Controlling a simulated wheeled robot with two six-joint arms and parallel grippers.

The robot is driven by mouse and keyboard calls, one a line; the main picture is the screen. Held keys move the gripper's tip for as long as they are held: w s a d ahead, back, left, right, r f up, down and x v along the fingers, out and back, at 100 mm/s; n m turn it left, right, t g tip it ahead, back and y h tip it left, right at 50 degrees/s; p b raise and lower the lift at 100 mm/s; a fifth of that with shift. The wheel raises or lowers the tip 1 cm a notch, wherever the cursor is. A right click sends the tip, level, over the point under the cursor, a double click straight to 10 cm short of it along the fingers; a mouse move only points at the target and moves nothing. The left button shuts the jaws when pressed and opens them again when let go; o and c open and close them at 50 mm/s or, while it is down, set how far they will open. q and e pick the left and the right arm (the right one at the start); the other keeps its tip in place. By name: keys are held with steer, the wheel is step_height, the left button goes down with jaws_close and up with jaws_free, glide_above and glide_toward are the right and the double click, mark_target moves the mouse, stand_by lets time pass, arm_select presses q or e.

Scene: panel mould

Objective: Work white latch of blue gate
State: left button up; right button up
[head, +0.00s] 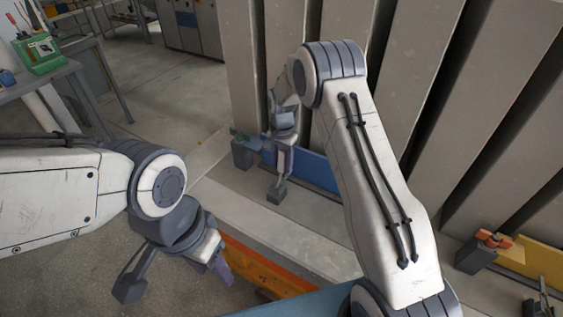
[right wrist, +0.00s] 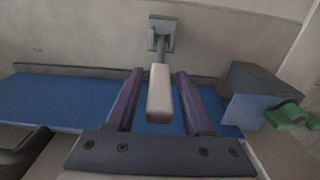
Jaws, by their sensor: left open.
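The blue gate (head: 318,172) is a low panel between grey uprights, partly hidden by my right arm in the head view. It also spans the right wrist view (right wrist: 60,100). The white latch (right wrist: 160,95) is a pale bar standing between the two purple fingers of my right gripper (right wrist: 160,88). A narrow gap shows on each side of it, so the gripper is open around it. In the head view my right gripper (head: 281,158) is at the blue gate, and the latch cannot be made out. My left gripper (head: 218,268) is open and empty, low at the left.
A grey block with a green part (right wrist: 260,95) stands at the gate's end, close beside the right gripper. A grey bracket (right wrist: 162,36) lies beyond the latch. An orange panel (head: 262,270) and a yellow gate (head: 540,255) are nearby.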

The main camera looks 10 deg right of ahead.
jaws_close()
stand_by(1.2)
